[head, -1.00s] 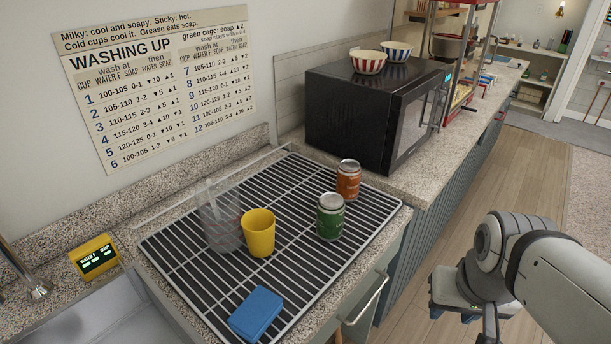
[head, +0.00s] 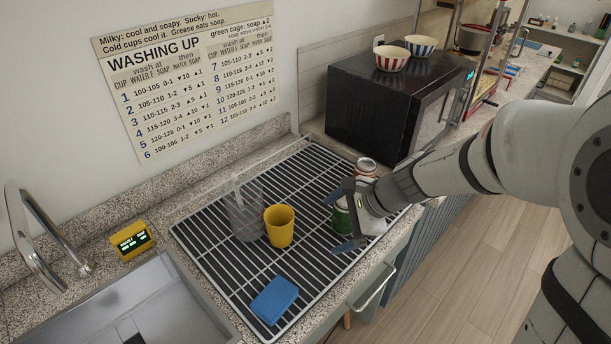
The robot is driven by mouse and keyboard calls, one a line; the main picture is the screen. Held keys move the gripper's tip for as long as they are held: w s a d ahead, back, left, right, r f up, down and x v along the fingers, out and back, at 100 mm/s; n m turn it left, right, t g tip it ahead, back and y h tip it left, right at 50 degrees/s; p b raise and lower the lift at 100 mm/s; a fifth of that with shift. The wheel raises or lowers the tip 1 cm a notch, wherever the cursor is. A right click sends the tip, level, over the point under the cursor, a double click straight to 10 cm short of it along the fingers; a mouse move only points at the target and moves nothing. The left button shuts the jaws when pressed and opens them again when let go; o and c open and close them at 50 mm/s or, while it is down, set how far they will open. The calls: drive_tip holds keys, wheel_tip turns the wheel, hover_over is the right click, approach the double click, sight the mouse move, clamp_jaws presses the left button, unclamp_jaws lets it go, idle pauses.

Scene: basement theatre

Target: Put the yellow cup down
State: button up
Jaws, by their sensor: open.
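The yellow cup (head: 279,226) stands upright on the black and white drying rack (head: 208,262), beside a clear glass pitcher (head: 243,212). My gripper (head: 345,216) is open, over the right side of the rack, to the right of the yellow cup and apart from it. It covers much of a green can (head: 340,217). Nothing shows held between the fingers.
A blue sponge (head: 274,300) lies at the rack's front. A sink (head: 165,310), faucet (head: 40,240) and yellow display box (head: 132,241) are at left. A black microwave (head: 375,110) carries striped bowls (head: 391,58) behind the rack. The rack's far left part is clear.

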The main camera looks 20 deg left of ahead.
sight(268, 219)
drive_tip(key=w+a+f+m+p, duration=0.1)
drive_tip(key=a+f+m, duration=0.1)
drive_tip(key=a, duration=0.3)
drive_tip(key=w+a+f+m+y+p, duration=0.1)
drive_tip(key=a+f+m+p, duration=0.1)
drive_tip(key=a, duration=0.3)
drive_tip(key=w+a+f+m+p, duration=0.1)
drive_tip(key=a+f+m, duration=0.2)
drive_tip(key=a, duration=0.2)
drive_tip(key=shift+w+y, duration=0.3)
drive_tip(key=shift+y, duration=0.1)
drive_tip(key=shift+c, duration=0.3)
drive_tip(key=c, duration=1.1)
